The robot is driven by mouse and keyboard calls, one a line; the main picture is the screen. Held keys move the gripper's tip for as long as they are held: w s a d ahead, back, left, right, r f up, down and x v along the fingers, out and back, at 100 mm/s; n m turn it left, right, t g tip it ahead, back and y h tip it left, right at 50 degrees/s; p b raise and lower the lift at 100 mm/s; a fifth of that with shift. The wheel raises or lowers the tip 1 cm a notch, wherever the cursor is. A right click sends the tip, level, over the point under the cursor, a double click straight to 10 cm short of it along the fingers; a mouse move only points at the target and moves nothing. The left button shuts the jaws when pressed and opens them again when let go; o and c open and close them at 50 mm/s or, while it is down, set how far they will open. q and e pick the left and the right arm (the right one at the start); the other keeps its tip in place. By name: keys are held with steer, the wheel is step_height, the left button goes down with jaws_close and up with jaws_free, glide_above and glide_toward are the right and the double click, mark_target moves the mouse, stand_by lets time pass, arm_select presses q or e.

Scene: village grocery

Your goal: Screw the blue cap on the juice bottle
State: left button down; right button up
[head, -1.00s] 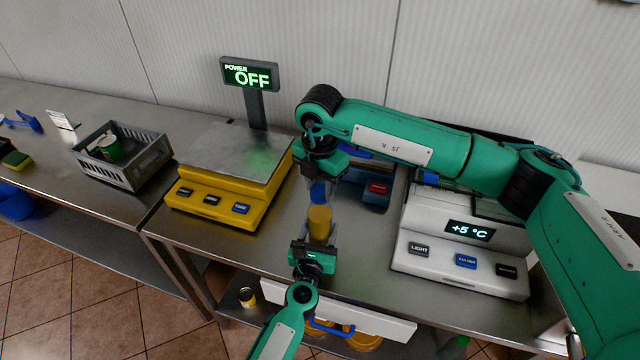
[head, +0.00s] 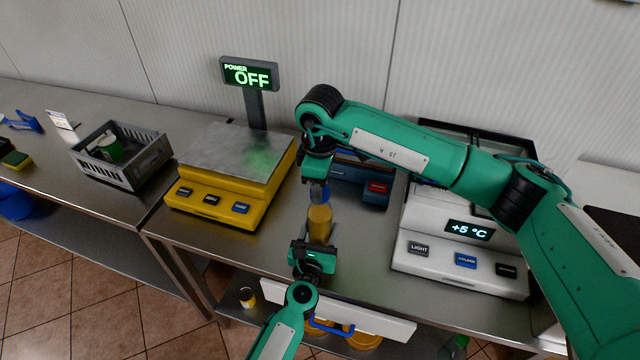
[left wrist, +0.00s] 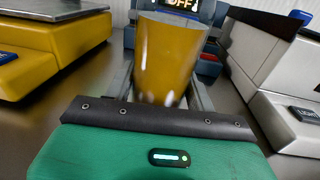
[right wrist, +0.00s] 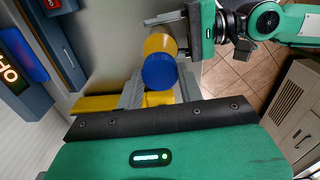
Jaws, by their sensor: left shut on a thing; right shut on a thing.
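The juice bottle (head: 319,222) stands upright, with orange-yellow contents, over the front part of the steel table. My left gripper (head: 311,248) is shut on its lower part from the front; the bottle fills the middle of the left wrist view (left wrist: 168,58). The blue cap (head: 319,194) is right above the bottle, in line with it. My right gripper (head: 318,184) points down and is shut on the cap. In the right wrist view the cap's blue top (right wrist: 159,71) lies between the fingers, with the yellow bottle (right wrist: 160,44) behind it. I cannot tell whether the threads are engaged.
A yellow scale (head: 225,178) stands left of the bottle, and a white unit (head: 465,250) with buttons stands right. A dark blue device (head: 360,182) is close behind. A grey crate (head: 123,157) sits on the left table. Bare steel lies between scale and bottle.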

steer(key=o, duration=0.9)
steer(key=shift+r, duration=0.1)
steer(key=shift+r, duration=2.2)
steer(key=shift+c, duration=0.2)
